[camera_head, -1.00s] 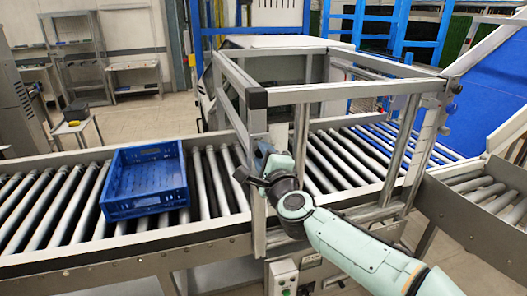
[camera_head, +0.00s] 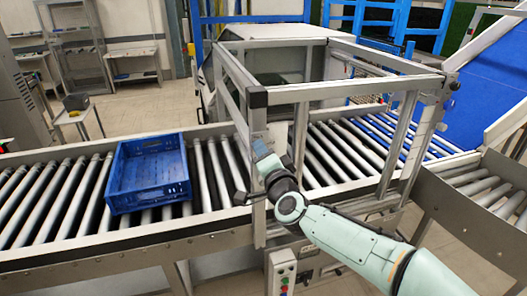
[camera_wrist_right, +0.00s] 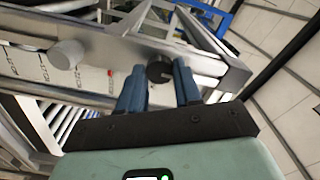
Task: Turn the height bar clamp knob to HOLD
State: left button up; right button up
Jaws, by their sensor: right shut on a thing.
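A black round clamp knob (camera_wrist_right: 160,70) sits on the metal frame bar in the right wrist view. My right gripper (camera_wrist_right: 158,84) has its two blue fingers on either side of this knob and is shut on it. In the head view my right gripper (camera_head: 262,150) is at the front post of the metal frame (camera_head: 330,92), above the conveyor's near edge. The knob is not clear in the head view. The knob's pointer and the HOLD mark cannot be read. My left gripper is not in view.
A grey round knob (camera_wrist_right: 68,54) is on the same frame, left of the black one. A blue crate (camera_head: 150,201) sits on the roller conveyor (camera_head: 50,190) left of the frame. A button box (camera_head: 282,270) hangs below the conveyor's near rail.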

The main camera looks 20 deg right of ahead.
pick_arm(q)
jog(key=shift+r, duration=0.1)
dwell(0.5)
pick_arm(e)
jog(key=o, duration=1)
jog(key=shift+o, duration=0.2)
jog(key=shift+s, duration=0.1)
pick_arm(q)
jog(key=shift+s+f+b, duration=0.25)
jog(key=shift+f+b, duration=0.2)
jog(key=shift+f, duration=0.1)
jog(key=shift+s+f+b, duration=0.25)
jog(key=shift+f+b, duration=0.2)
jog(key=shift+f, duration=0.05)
pick_arm(e)
jog(key=s, duration=1.3)
jog(key=shift+s+d, duration=0.15)
jog(key=shift+d, duration=0.05)
jog(key=shift+f, duration=0.1)
